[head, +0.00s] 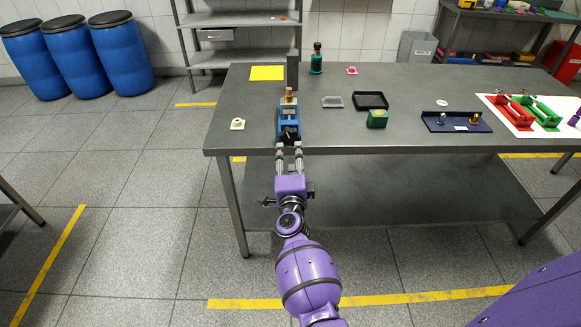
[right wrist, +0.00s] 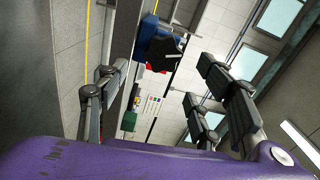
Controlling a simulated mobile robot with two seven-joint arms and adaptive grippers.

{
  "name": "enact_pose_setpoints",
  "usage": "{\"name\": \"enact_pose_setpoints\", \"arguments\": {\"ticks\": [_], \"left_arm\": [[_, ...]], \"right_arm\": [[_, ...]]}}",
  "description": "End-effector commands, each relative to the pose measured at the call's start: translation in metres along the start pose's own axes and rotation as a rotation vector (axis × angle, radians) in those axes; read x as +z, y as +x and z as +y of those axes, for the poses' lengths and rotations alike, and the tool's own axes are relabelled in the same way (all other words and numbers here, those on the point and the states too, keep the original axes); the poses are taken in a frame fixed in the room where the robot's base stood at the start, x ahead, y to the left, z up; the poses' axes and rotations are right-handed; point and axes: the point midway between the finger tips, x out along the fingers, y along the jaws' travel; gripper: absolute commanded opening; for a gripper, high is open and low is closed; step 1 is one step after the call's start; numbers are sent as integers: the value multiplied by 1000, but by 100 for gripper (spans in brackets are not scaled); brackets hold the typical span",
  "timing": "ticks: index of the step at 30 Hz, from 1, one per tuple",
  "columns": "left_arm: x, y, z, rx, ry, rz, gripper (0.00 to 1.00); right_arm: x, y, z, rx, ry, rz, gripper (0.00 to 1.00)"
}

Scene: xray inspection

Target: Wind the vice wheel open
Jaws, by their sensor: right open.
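The blue vice (head: 283,118) stands at the front edge of the grey table, with a small brass-coloured piece (head: 289,97) at its top. Its dark wheel (head: 290,135) faces me at the front. My right gripper (head: 289,153) is open and empty just in front of the wheel, with its fingers pointing at it. In the right wrist view the vice (right wrist: 147,38) and its black wheel (right wrist: 166,50) show beyond the spread fingers (right wrist: 165,85), apart from them. Whether a finger touches the wheel is hard to tell in the head view. My left gripper is not in view.
On the grey table (head: 330,135) are a yellow sheet (head: 267,73), a dark upright block (head: 292,70), a dark bottle (head: 316,60), a black tray (head: 371,101), a green block (head: 377,119) and a navy tray (head: 445,126). A small pale piece (head: 237,124) lies left of the vice.

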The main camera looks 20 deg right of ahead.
Motion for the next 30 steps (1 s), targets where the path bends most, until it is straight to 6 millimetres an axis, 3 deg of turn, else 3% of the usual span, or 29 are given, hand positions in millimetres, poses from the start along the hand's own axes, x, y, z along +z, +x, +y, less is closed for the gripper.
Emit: {"name": "enact_pose_setpoints", "arguments": {"ticks": [3, 9, 26, 30], "left_arm": [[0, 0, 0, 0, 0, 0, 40], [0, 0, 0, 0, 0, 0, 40], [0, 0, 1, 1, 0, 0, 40], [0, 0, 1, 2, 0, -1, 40]], "right_arm": [[0, -20, 1, 1, -1, 0, 60], [0, -33, 0, -1, -1, 0, 60], [6, -34, 0, 3, -27, -22, 60], [26, -33, -24, -42, -182, -109, 60]]}}
